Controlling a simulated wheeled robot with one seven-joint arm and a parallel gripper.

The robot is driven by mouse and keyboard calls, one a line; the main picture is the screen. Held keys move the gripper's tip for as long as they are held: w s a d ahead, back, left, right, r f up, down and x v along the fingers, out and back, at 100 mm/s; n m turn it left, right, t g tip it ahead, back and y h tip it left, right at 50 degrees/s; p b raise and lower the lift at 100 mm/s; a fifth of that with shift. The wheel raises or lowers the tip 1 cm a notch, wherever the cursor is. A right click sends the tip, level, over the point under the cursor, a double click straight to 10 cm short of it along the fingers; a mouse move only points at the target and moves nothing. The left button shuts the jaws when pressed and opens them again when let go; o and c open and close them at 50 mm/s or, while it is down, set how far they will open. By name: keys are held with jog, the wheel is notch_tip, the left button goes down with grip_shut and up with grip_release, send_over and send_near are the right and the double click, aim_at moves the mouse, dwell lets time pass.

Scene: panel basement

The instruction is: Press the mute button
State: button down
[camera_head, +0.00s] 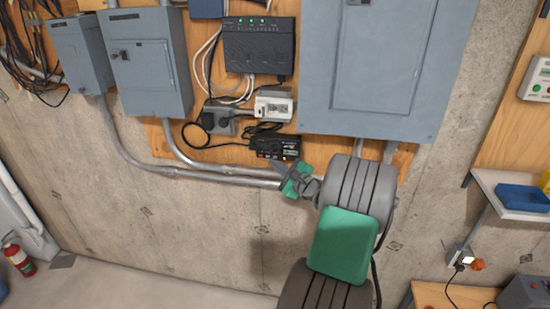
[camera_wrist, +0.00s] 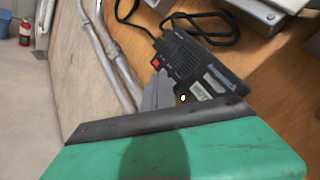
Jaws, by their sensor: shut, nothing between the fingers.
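A small black device (camera_head: 275,147) is mounted on the wooden board below the router. It also fills the upper middle of the wrist view (camera_wrist: 205,58), with a red button (camera_wrist: 156,61), a grille and a pale label near its lower end. I cannot read which button is the mute button. My gripper (camera_head: 282,170) is shut and empty, just below the device in the head view. In the wrist view its grey fingertips (camera_wrist: 161,74) overlap the device's near edge, just below the red button. I cannot tell whether they touch it.
A black router (camera_head: 259,46) with green lights and a white box (camera_head: 273,106) are above the device. Grey electrical cabinets (camera_head: 151,80) stand left, and a large one (camera_head: 375,65) right. Metal conduit (camera_head: 200,172) runs just left of my gripper. Black cable loops beside the device.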

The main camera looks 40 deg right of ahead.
jog(key=shift+s+a, duration=0.1)
jog(key=shift+a, duration=0.05)
jog(key=s+a, duration=0.1)
jog(key=a, duration=0.1)
jog(key=s+a, duration=0.2)
jog(key=shift+p, duration=0.3)
dwell(0.8)
